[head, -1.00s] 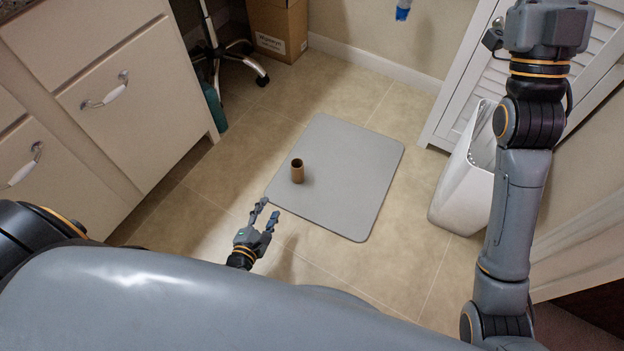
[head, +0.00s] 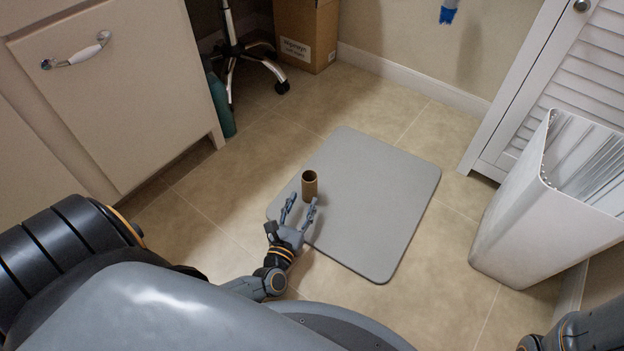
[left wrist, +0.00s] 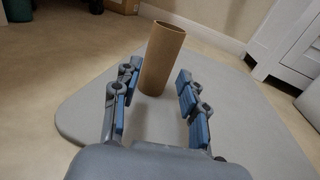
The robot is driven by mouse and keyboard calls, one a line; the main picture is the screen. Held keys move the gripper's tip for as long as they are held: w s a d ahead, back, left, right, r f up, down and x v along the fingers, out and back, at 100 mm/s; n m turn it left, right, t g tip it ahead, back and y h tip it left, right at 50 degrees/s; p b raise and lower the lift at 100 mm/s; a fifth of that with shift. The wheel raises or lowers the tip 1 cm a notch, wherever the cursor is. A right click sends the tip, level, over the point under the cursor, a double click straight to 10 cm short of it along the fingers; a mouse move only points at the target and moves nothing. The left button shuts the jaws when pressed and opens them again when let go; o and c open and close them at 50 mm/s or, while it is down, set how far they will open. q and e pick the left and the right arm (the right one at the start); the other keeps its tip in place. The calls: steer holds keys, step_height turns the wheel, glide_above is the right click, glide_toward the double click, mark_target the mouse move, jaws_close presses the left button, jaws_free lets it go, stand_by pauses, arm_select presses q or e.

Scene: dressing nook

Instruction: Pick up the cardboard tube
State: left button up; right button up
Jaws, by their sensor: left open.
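The brown cardboard tube (head: 309,185) stands upright on the grey mat (head: 375,200), near the mat's left edge. My left gripper (head: 299,207) is low over the mat's near left corner, just in front of the tube, with its fingers spread. In the left wrist view the tube (left wrist: 162,58) stands just beyond and between the open fingertips (left wrist: 158,88), leaning slightly in the picture. The fingers look apart from it and the gripper is empty. My right gripper is not in view; only a bit of my right arm shows at the bottom right corner.
A white bin (head: 535,215) stands right of the mat by a louvred door (head: 570,90). White drawers (head: 110,95) are on the left. A chair base (head: 250,58), a teal bottle (head: 221,105) and a cardboard box (head: 308,35) are at the back. The floor around the mat is clear.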

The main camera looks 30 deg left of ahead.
mark_target(307, 192)
arm_select(q)
steer(key=b+x, duration=0.1)
steer(key=x, duration=0.4)
steer(key=shift+f, duration=0.1)
steer(key=b+x, duration=0.3)
steer(key=x, duration=0.2)
steer(key=shift+w, duration=0.2)
steer(key=c, duration=0.5)
